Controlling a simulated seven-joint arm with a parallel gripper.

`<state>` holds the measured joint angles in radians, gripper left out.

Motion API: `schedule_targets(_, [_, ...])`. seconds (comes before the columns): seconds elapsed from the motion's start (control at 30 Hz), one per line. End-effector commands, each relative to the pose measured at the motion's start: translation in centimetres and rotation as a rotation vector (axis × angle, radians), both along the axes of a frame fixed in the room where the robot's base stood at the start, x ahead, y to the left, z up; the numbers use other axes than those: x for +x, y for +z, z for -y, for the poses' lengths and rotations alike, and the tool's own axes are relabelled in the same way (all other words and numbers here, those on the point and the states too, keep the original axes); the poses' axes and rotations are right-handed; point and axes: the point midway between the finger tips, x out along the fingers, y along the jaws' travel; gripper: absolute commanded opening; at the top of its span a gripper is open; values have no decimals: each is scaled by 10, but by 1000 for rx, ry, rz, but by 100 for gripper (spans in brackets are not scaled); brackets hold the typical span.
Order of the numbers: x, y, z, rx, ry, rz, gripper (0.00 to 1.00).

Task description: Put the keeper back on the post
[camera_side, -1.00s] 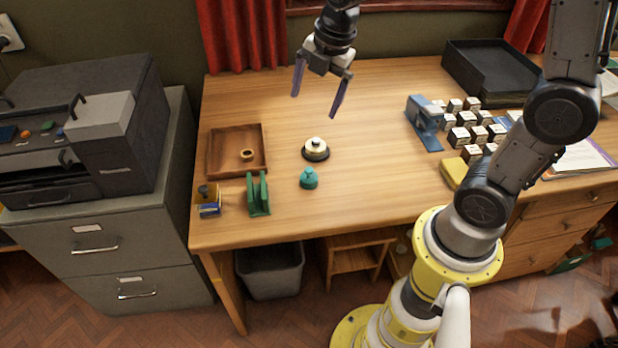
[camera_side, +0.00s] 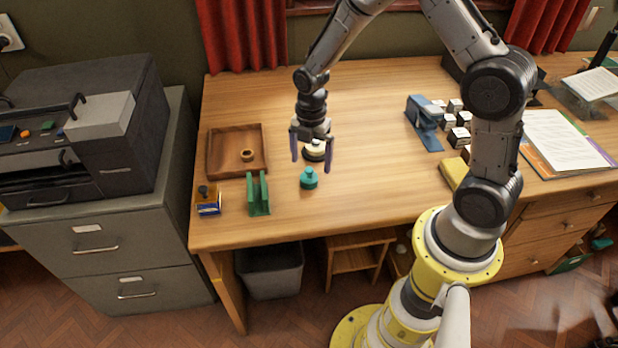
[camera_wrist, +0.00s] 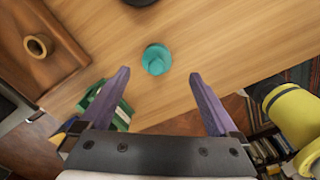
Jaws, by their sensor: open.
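A tan ring (camera_side: 247,155) with a dark hole lies in the wooden tray (camera_side: 215,150) at the left of the desk; it also shows in the wrist view (camera_wrist: 38,46). A small teal piece (camera_side: 309,180) with a knob-like top stands upright on the desk; in the wrist view the teal piece (camera_wrist: 156,60) shows just beyond and between the fingertips. I cannot tell which thing is the keeper or the post.
A green upright holder (camera_side: 259,194) and a small blue-and-yellow box (camera_side: 209,204) stand at the front left. A blue device (camera_side: 424,122), small white blocks (camera_side: 458,137) and a yellow block (camera_side: 454,174) stand to the right.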

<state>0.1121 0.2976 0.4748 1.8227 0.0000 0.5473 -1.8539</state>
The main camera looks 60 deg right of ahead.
Motion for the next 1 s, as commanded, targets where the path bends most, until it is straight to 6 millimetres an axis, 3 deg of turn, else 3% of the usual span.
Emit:
schedule_targets(0.17, [1,-12,0,0,0,-2,96])
schedule_targets(0.43, [5,-49,1,0,0,-2,96])
schedule_targets(0.77, [6,-55,1,-1,0,2,96])
schedule_targets(1.0, [6,-55,1,0,0,1,54])
